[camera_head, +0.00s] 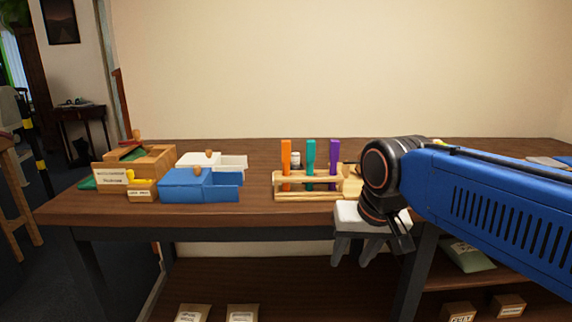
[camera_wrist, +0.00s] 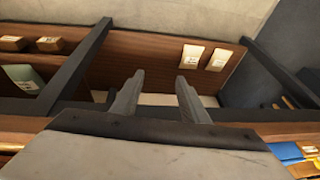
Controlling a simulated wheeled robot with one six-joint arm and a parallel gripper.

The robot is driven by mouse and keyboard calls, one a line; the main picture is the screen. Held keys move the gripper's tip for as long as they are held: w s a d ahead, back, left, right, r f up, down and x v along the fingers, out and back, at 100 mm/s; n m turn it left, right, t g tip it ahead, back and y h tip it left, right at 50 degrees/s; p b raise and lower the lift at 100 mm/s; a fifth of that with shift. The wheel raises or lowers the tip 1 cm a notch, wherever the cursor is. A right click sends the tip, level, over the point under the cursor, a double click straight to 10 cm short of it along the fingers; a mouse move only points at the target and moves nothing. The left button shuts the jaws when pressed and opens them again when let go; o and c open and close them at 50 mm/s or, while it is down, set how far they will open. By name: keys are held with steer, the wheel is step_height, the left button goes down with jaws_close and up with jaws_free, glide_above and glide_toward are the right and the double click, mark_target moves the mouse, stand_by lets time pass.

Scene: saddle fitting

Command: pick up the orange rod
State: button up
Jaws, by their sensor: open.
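The orange rod (camera_head: 286,160) stands upright at the left end of a wooden rack (camera_head: 308,196) on the table. A teal rod (camera_head: 310,160) and a purple rod (camera_head: 334,160) stand to its right in the same rack. My gripper (camera_head: 357,262) is at the table's front edge, right of the rack and lower than it, pointing down. Its two fingers are apart with nothing between them. The fingers also show in the wrist view (camera_wrist: 156,100), over the lower shelf and floor. The orange rod cannot be made out in the wrist view.
A blue box (camera_head: 188,186) and a white box (camera_head: 200,160) stand left of the rack on the table (camera_head: 255,212). A wooden box (camera_head: 150,157) is farther left. Labelled packets (camera_wrist: 192,54) lie on the lower shelf.

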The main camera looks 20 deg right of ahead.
steer(key=w+a+r+m+g, duration=0.1)
steer(key=w+r+m, duration=0.5)
steer(key=r, duration=0.4)
steer(key=w+a+r+m+g, duration=0.1)
steer(key=w+a+r+m, duration=0.15)
steer(key=w+r, duration=0.65)
step_height(320, 180, up, 10)
steer(key=m+g, duration=0.2)
steer(key=m, duration=0.7)
glide_above(287, 141)
step_height(287, 141, down, 11)
steer(key=shift+w+r, duration=0.1)
steer(key=shift+w+f, duration=0.1)
steer(key=shift+f, duration=2.95)
steer(key=shift+c, duration=0.6)
jaws_close()
